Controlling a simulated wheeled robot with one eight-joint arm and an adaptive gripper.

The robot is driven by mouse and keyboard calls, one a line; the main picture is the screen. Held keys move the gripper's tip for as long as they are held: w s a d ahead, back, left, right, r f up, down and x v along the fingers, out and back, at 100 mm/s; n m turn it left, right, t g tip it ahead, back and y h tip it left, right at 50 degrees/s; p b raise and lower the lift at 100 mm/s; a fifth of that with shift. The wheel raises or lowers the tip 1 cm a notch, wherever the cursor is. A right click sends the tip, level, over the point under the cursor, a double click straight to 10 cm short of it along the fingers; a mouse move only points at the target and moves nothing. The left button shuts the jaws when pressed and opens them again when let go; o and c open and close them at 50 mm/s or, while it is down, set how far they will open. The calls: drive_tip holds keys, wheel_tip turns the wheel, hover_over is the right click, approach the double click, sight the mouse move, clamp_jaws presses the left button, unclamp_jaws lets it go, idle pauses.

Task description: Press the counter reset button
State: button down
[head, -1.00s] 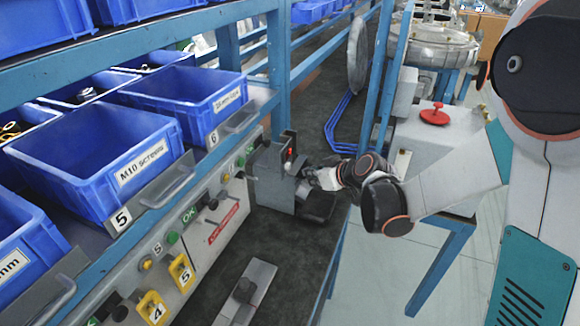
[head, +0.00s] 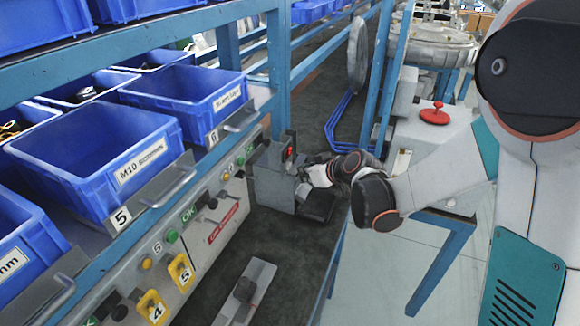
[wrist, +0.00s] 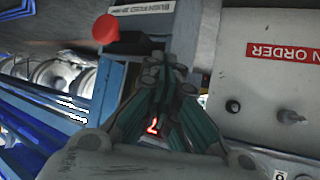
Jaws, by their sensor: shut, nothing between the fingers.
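The counter is a grey box (head: 270,178) on the dark bench, with a small lit red display (head: 289,153) on its upper part. The red display also shows in the wrist view (wrist: 152,126), partly covered by my fingers. My gripper (head: 303,171) is at the counter's right side in the head view, very close to it; I cannot tell if it touches. In the wrist view my gripper's fingertips (wrist: 164,66) are together and empty. I cannot make out the reset button; the fingers and hand may hide it.
A control panel (head: 222,205) with knobs, buttons and a red label runs along the left. Blue bins (head: 95,160) stand on the shelf above it. A grey metal plate (head: 246,290) lies on the bench in front. Blue posts (head: 385,75) stand behind my arm.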

drive_tip(key=shift+a, duration=0.15)
idle(0.7)
drive_tip(key=shift+w+a, duration=0.15)
drive_tip(key=shift+a, duration=0.1)
drive_tip(key=shift+w+a, duration=0.15)
drive_tip(key=shift+a, duration=0.2)
idle(0.7)
idle(0.4)
drive_tip(key=shift+s+d, duration=0.35)
drive_tip(key=shift+d, duration=0.35)
drive_tip(key=shift+s+d+b, duration=0.15)
drive_tip(key=shift+s+d, duration=0.15)
drive_tip(key=shift+d, duration=0.5)
drive_tip(key=shift+s+d+b, duration=0.1)
drive_tip(key=shift+s+d, duration=0.25)
drive_tip(key=shift+d, duration=0.4)
drive_tip(key=shift+s+d+b, duration=0.15)
drive_tip(key=shift+s+d, duration=0.15)
drive_tip(key=shift+d, duration=0.5)
